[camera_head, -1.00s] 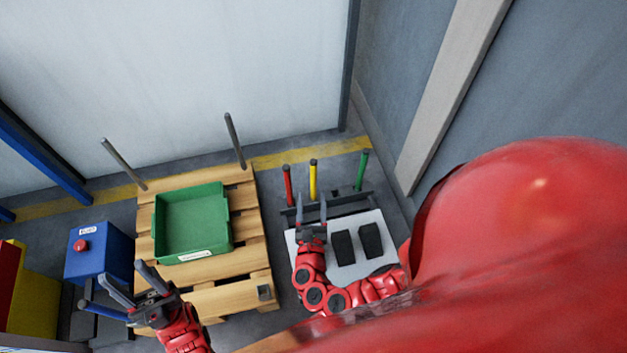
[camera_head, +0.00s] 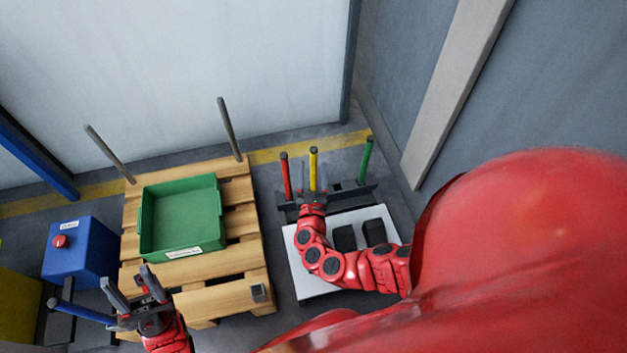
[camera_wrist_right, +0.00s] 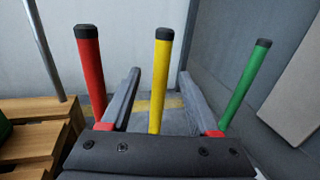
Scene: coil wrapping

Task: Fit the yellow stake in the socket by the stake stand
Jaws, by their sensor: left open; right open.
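The yellow stake (camera_head: 314,168) has a black cap and stands upright in the dark stake stand (camera_head: 350,197), between a red stake (camera_head: 286,175) and a green stake (camera_head: 365,160). My right gripper (camera_head: 312,192) is open at the yellow stake. In the right wrist view the yellow stake (camera_wrist_right: 161,85) shows between the two open fingers, with no clear contact. My left gripper (camera_head: 132,285) is open and empty by the pallet's front left corner. A small grey bracket that looks like a socket (camera_head: 260,292) sits on the pallet's near right corner.
A wooden pallet (camera_head: 225,300) carries a green tray (camera_head: 180,210), with two grey posts at its back. A white platform with dark pads (camera_head: 345,238) lies under my right arm. A blue box with a red button (camera_head: 85,250) stands at left. Walls close off the back and right.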

